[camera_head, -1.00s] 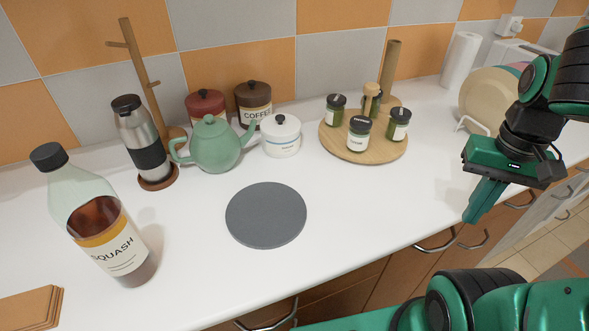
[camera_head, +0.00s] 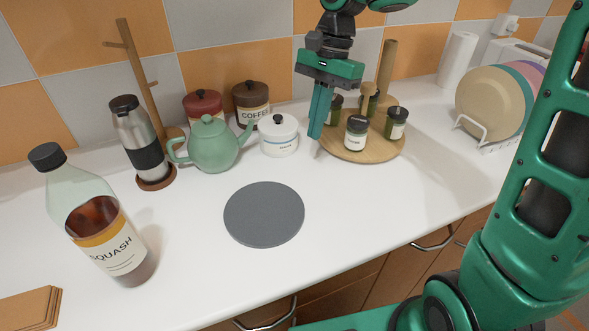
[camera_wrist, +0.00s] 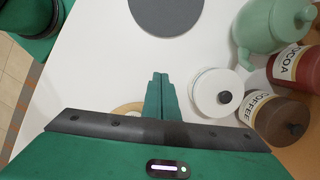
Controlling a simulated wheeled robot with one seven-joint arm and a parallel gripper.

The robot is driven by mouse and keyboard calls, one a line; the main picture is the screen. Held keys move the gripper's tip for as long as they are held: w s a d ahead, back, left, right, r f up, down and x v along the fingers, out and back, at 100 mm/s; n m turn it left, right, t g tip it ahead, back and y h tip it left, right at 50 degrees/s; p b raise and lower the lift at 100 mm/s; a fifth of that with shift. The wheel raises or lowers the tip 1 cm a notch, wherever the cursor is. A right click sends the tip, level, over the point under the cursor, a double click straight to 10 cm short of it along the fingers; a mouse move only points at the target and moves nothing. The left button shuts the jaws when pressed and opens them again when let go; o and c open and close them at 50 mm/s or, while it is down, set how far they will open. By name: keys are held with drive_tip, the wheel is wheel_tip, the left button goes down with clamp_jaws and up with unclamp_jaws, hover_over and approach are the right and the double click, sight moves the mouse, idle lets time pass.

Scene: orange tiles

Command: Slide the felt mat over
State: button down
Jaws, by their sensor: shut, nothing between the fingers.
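The felt mat (camera_head: 264,214) is a round, dark grey disc lying flat on the white worktop, near its front edge. It also shows at the top of the wrist view (camera_wrist: 168,14), partly cut off by the frame. My gripper (camera_head: 315,136) points down with its fingers together and nothing between them. It is above the worktop, behind and to the right of the mat, apart from it. In the head view it stands between the white sugar pot (camera_head: 279,137) and the spice jars, hiding part of the round wooden board.
The wooden board (camera_head: 352,154) carries several spice jars. A green teapot (camera_head: 212,147), red and brown canisters, and a steel flask (camera_head: 139,139) stand behind the mat. A squash bottle (camera_head: 103,232) is at left. Plates (camera_head: 490,103) stand at right. Worktop right of the mat is clear.

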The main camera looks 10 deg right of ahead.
sight(290, 186)
drive_tip(key=x, duration=1)
drive_tip(key=shift+a+f, duration=0.15)
drive_tip(key=shift+a, duration=0.3)
drive_tip(key=shift+s+a+r, duration=0.2)
drive_tip(key=shift+s+a, duration=0.5)
drive_tip(key=shift+a, duration=0.3)
drive_tip(key=shift+s+a, duration=0.4)
drive_tip(key=shift+a, duration=0.15)
